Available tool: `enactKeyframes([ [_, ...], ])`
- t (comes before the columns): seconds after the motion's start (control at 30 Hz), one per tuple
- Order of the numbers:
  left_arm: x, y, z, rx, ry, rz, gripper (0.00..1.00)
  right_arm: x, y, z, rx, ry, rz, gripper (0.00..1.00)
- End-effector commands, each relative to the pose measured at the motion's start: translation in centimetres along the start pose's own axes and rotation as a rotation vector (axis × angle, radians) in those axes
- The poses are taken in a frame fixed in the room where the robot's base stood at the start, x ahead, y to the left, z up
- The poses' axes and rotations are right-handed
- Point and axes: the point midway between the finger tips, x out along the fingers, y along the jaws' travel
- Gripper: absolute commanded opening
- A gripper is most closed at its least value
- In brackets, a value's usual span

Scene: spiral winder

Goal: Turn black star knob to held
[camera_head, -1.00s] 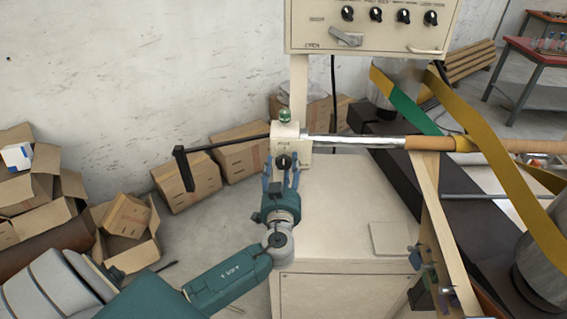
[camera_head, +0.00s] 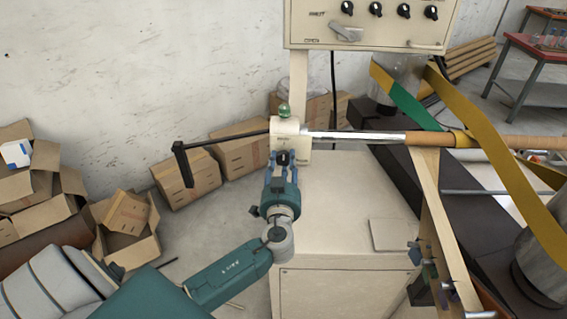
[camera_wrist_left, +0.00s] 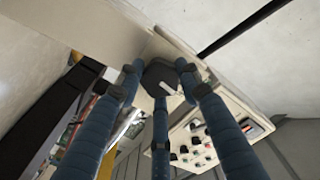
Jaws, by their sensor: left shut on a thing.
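The black star knob (camera_head: 282,158) sits on the front of the cream bearing block (camera_head: 284,132), under a green indicator (camera_head: 284,111). My left gripper (camera_head: 282,161) reaches up to it from below, its blue fingers around the knob. In the left wrist view the dark knob (camera_wrist_left: 160,77) lies between the fingertips of the left gripper (camera_wrist_left: 160,85), which are closed on it. The fingers hide part of the knob, and I cannot read its setting. My right gripper is not in view.
A black crank handle (camera_head: 180,165) sticks out left of the block. A shaft with a brown tube (camera_head: 428,138) runs right, with yellow and green bands (camera_head: 510,165). A control panel (camera_head: 370,25) hangs above. Cardboard boxes (camera_head: 130,215) lie at left.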

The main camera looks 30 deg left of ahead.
Motion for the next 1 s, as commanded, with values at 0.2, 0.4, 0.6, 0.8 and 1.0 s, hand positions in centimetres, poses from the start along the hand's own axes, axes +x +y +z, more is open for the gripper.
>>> enactKeyframes([
  [0.2, -0.1, 0.0, 0.5, 0.163, -0.006, -0.001, 0.09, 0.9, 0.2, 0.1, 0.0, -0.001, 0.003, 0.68],
  [0.4, -0.1, 0.0, 0.5, 0.351, -0.007, -0.001, 0.09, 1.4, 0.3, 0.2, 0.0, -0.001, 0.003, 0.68],
  [0.6, -0.1, -0.1, 0.4, 0.541, -0.008, 0.001, 0.09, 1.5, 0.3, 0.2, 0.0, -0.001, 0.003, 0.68],
  [0.8, -0.1, -0.1, 0.4, 0.733, -0.009, 0.001, 0.09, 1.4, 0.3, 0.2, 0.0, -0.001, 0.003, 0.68],
  [1.0, -0.1, -0.1, 0.3, 0.923, -0.009, 0.003, 0.09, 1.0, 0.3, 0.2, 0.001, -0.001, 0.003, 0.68],
])
